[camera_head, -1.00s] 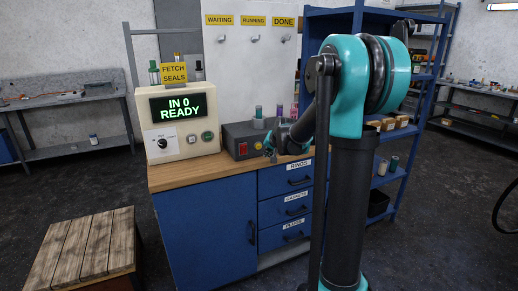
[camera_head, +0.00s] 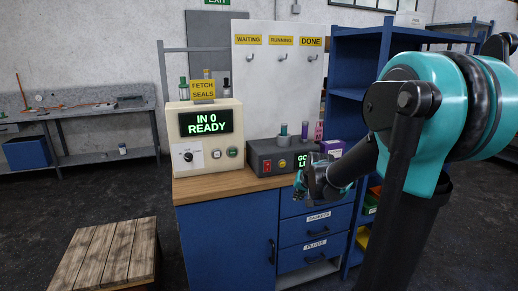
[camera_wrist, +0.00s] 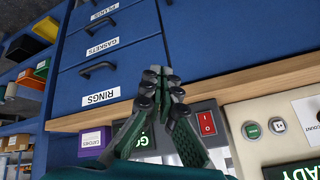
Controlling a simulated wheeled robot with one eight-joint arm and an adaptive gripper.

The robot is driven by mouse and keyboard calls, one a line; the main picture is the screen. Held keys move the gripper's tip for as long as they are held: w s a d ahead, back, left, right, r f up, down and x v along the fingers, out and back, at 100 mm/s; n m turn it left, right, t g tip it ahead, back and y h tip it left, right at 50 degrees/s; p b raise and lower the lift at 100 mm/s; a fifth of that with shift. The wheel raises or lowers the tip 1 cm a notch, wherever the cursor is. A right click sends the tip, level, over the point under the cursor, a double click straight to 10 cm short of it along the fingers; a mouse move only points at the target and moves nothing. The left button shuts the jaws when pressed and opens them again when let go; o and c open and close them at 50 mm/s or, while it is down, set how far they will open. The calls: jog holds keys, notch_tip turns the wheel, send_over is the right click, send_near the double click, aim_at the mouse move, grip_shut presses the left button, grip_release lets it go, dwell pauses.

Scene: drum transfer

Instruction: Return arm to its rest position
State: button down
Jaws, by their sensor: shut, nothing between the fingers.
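My teal and black arm stands at the right of the head view. My gripper (camera_head: 312,190) hangs in front of the blue cabinet (camera_head: 225,240), near the front edge of its wooden top (camera_head: 215,188). In the wrist view my gripper (camera_wrist: 162,85) is shut, its dark fingertips together with nothing between them. Past the fingers, the wrist view shows the blue drawers labelled rings, gaskets and plugs.
A beige panel (camera_head: 209,137) reading "IN 0 READY" and a grey box with a red switch (camera_head: 267,168) stand on the cabinet top. A wooden-topped stand (camera_head: 108,250) is at front left. A blue shelf rack (camera_head: 355,80) stands behind my arm. Open floor lies between stand and cabinet.

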jog(key=s+d+f+n+g, duration=0.1)
jog(key=s+f, duration=0.4)
jog(key=s, duration=0.7)
jog(key=s+d+f+n+g+h, duration=0.1)
jog(key=s+f, duration=0.4)
jog(key=s, duration=0.8)
jog(key=shift+s+d+f+n+g, duration=0.2)
jog(key=shift+n+g, duration=0.2)
jog(key=shift+n, duration=0.2)
jog(key=shift+w+r, duration=0.1)
